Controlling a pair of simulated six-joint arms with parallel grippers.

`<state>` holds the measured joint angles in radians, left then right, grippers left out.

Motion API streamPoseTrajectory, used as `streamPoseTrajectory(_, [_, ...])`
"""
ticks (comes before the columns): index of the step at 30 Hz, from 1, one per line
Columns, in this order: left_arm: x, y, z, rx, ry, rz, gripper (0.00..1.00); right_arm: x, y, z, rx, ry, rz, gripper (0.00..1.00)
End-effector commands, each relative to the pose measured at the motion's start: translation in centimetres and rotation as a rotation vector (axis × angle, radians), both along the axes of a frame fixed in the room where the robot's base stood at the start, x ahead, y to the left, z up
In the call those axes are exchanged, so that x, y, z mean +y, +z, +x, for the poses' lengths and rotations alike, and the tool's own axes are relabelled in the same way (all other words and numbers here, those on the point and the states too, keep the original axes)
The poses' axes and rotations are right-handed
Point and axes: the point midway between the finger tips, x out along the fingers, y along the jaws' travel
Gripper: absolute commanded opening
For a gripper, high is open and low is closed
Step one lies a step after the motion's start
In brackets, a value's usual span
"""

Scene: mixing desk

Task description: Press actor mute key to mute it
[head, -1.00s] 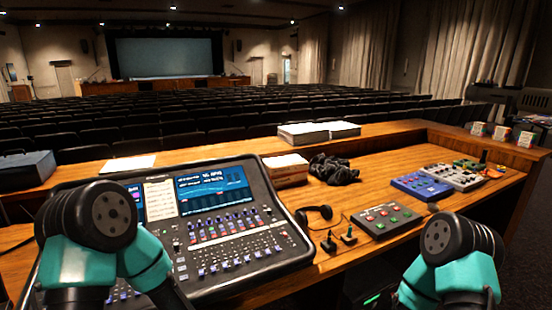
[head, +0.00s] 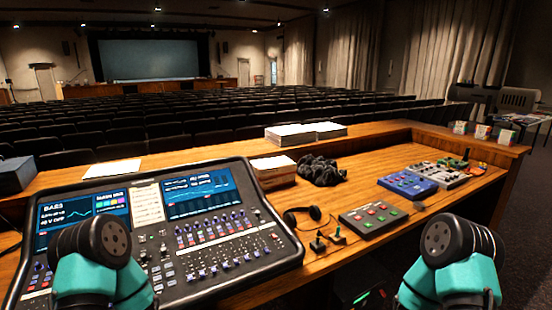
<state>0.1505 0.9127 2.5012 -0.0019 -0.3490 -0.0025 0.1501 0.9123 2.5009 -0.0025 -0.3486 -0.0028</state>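The mixing console (head: 285,252) stands tilted on the wooden desk at lower left, with lit screens, rows of coloured keys and several faders. The labels on its keys are too small to read, so I cannot tell which one is the actor mute key. A grey box (head: 385,224) with red and green buttons lies right of the console; its labels are also unreadable. Black and teal links of my arms show at lower left and lower right. Neither gripper shows. My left arm covers part of the console's lower left.
Headphones (head: 290,217) and small switches (head: 318,244) lie between console and grey box. A blue box (head: 407,186), dark cloth (head: 322,170) and stacked books (head: 274,173) lie behind. Bare wood (head: 370,172) shows between cloth and blue box. A raised wooden ledge (head: 475,149) borders the right.

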Motion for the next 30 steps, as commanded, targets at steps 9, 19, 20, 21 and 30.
streamPoseTrajectory(9, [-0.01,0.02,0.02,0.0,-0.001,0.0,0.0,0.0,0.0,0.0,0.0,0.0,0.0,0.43])
streamPoseTrajectory(19, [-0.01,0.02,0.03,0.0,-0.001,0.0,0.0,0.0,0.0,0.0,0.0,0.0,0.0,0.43])
streamPoseTrajectory(20, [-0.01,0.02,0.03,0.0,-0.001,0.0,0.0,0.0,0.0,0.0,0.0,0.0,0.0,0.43])
streamPoseTrajectory(21, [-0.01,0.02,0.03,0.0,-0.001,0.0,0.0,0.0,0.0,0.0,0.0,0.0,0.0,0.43])
streamPoseTrajectory(30, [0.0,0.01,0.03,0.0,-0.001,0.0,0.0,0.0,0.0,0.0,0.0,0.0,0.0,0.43])
